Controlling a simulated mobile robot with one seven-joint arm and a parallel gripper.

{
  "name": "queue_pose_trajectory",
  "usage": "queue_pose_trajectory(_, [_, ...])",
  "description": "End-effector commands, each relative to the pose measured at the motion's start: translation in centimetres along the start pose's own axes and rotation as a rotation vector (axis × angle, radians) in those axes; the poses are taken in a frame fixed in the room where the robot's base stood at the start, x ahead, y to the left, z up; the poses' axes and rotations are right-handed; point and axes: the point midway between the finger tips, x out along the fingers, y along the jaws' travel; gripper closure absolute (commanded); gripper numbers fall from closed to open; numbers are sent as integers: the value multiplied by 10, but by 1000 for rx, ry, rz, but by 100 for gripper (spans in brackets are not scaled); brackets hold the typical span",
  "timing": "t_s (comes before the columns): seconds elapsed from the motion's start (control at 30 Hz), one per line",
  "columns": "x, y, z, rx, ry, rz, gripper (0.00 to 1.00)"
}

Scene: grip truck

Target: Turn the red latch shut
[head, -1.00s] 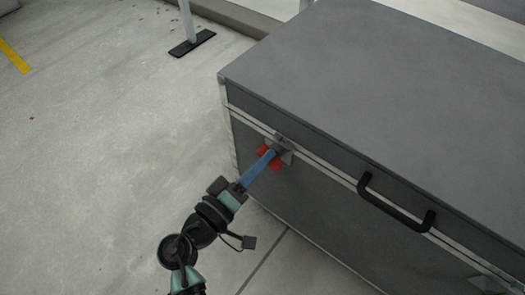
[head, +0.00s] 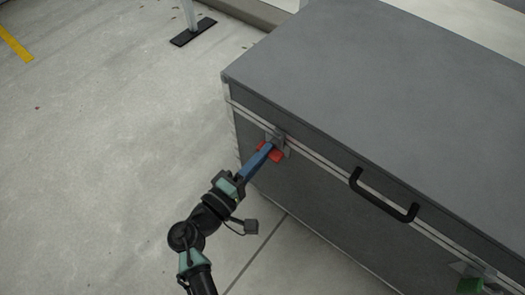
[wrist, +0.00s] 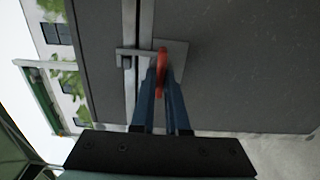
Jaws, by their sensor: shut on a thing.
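The red latch (head: 276,155) is on the front face of the grey case (head: 345,75), just under the lid seam near the case's left corner. It also shows in the wrist view (wrist: 162,60), edge-on in front of a grey metal plate (wrist: 178,52). My gripper (head: 268,147) has blue fingers reaching to the latch. In the wrist view its two fingertips (wrist: 161,75) stand on either side of the red latch and are shut on it. The fingers hide part of the latch in both views.
A black handle (head: 385,196) sticks out from the case front, right of the latch. A green latch (head: 470,285) is at the lower right. A post with a black foot (head: 194,32) stands behind on the floor. Concrete floor (head: 90,150) to the left is clear.

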Motion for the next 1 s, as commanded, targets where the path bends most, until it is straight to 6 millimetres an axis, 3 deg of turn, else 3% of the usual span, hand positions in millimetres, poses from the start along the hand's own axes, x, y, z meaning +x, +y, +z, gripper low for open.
queue_pose_trajectory(0.3, [0, -1, 0, -6, 0, 0, 100])
queue_pose_trajectory(0.33, [0, -1, 0, -6, 0, 0, 86])
queue_pose_trajectory(0.5, [0, -1, 0, -5, 0, 0, 57])
queue_pose_trajectory(1.0, [-6, 1, 0, -3, 1, 0, 57])
